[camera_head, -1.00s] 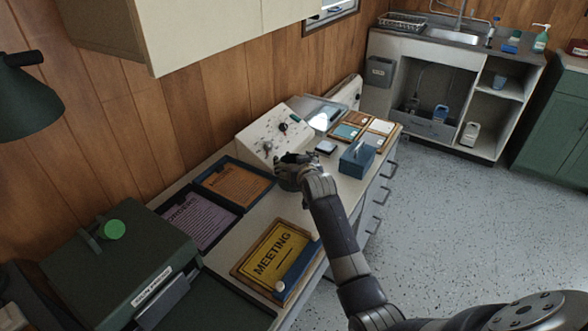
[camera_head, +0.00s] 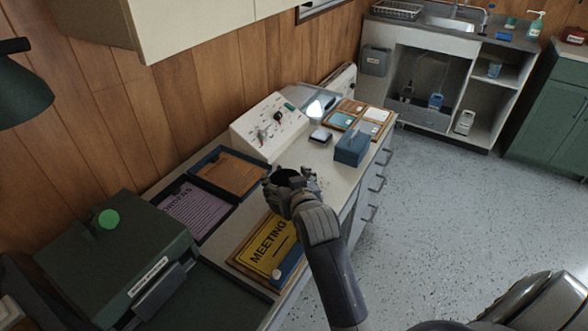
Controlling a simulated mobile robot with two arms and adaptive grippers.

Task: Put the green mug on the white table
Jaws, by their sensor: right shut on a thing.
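My right gripper (camera_head: 290,184) is shut on a small dark, round-rimmed thing, which looks like the green mug (camera_head: 287,174). The fingers hide most of it, and its colour is hard to tell. No separate white table can be made out. My left gripper is not in view.
On the desk are a switch console (camera_head: 268,127), a blue box (camera_head: 352,148), a brown tray (camera_head: 230,173), a yellow MEETING sign (camera_head: 268,248) and a dark green case (camera_head: 115,255). A sink unit (camera_head: 440,48) stands at the back. The speckled floor right of the desk is clear.

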